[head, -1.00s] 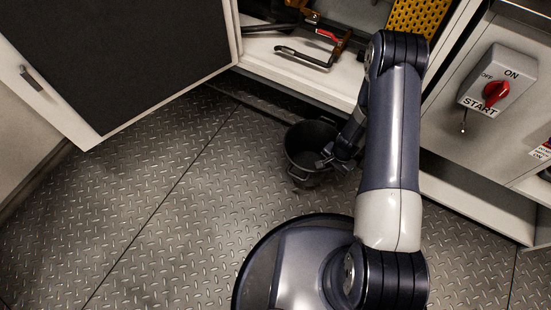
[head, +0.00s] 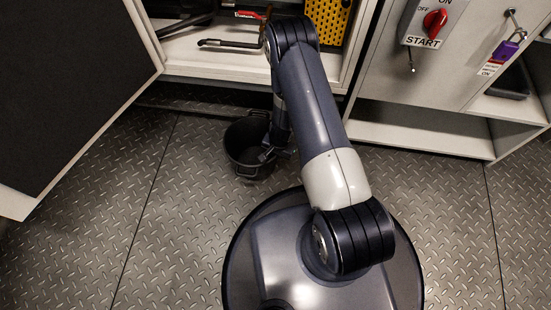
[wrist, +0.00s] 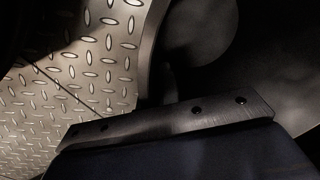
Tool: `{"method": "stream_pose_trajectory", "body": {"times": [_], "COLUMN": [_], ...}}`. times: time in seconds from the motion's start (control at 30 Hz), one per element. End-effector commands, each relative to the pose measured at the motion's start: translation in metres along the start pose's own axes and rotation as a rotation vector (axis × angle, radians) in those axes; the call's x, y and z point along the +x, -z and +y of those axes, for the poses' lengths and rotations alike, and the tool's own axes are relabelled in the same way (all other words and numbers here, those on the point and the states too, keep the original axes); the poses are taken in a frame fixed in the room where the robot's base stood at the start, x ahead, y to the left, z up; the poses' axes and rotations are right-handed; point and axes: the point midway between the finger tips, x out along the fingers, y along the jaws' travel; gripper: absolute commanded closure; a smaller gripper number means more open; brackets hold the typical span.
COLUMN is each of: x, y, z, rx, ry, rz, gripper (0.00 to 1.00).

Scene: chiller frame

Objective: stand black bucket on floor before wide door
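The black bucket (head: 240,152) is upright in the head view, low in front of the open cabinet; whether its base touches the floor (head: 175,215) is not clear. My gripper (head: 272,153) is at the bucket's right rim and looks shut on it. The arm hides part of that rim. In the wrist view, a gripper finger (wrist: 170,127) lies across the bucket's dark curved wall (wrist: 205,75); the second finger is not clear. The wide door (head: 70,85), dark-panelled with a pale edge, stands open at the left of the head view.
The open cabinet (head: 185,75) behind the bucket holds a dark bent handle (head: 228,44) and a yellow perforated panel (head: 327,25). A red START switch (head: 434,22) and a purple padlock (head: 507,48) are at right. Tread-plate floor at left is clear.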

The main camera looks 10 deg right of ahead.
Motion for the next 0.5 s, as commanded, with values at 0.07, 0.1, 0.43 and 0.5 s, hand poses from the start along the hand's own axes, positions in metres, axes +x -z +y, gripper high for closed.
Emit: {"method": "stream_pose_trajectory", "body": {"times": [0.07,0.1,0.43,0.5], "x": [0.0117,0.0116,0.0138,0.0126], "y": [0.0,0.0002,0.0001,-0.0001], "z": [0.0013,0.0012,0.0014,0.0015], "rx": [0.0,0.0,-0.001,-0.001], "ry": [0.0,0.0,0.0,0.0], "rz": [0.0,0.0,0.0,0.0], "gripper": [1.0,1.0,1.0,0.93]}}
